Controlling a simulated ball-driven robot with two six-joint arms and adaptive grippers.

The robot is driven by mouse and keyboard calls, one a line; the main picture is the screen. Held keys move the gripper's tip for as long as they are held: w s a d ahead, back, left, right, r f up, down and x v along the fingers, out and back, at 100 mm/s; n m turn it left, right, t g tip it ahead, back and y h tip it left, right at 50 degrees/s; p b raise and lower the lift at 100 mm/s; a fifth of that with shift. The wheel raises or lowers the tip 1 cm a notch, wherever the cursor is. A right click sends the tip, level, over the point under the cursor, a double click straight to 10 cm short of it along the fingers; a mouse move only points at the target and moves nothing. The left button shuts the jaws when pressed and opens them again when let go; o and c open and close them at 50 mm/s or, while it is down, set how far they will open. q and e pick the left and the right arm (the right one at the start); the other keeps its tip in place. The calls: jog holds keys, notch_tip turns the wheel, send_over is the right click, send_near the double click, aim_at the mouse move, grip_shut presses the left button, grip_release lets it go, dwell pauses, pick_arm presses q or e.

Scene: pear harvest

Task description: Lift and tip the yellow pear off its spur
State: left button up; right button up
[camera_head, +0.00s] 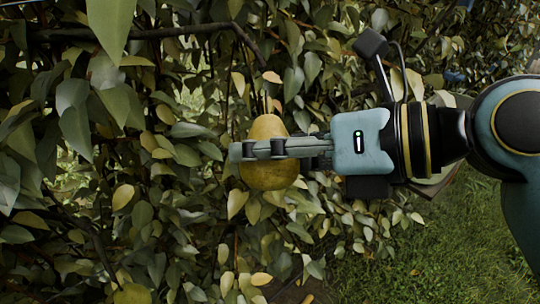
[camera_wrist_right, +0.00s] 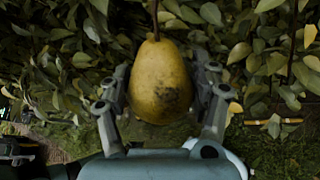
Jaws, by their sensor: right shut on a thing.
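The yellow pear (camera_head: 267,128) hangs upright in front of the leaves, near the middle of the head view. In the right wrist view the pear (camera_wrist_right: 160,80) shows a dark blotch on its lower side, and its stem runs up out of the top of the picture. My right gripper (camera_head: 242,150) comes in from the right and is shut on the pear, a finger crossing its front. In the right wrist view the gripper (camera_wrist_right: 169,92) has a finger on each side of the pear. The spur is not clearly visible. My left gripper is not in view.
Dense leaves and thin branches (camera_head: 170,33) surround the pear closely. Open grass (camera_head: 440,250) lies at the lower right.

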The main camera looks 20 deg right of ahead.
aim_at(274, 186)
jog(key=shift+s+a+f+n+t+b, duration=0.2)
jog(key=shift+s+n+t+b, duration=0.1)
jog(key=shift+s+b, duration=0.3)
jog(key=s+n+t, duration=0.1)
jog(key=s+a+n+t, duration=0.1)
jog(key=s, duration=0.1)
jog(key=shift+s+r+n+y, duration=0.1)
jog(key=shift+s+n+y, duration=0.2)
jog(key=shift+s+a+r+n+t+y+b, duration=0.1)
jog(key=shift+s+a+n+t+y+b, duration=0.1)
jog(key=shift+s+n+t+b, duration=0.3)
jog(key=shift+s+a+r+n+t+y+b, duration=0.15)
jog(key=shift+s+n+t+y+b, duration=0.1)
jog(key=shift+s+n+t, duration=0.4)
jog(key=shift+f, duration=0.1)
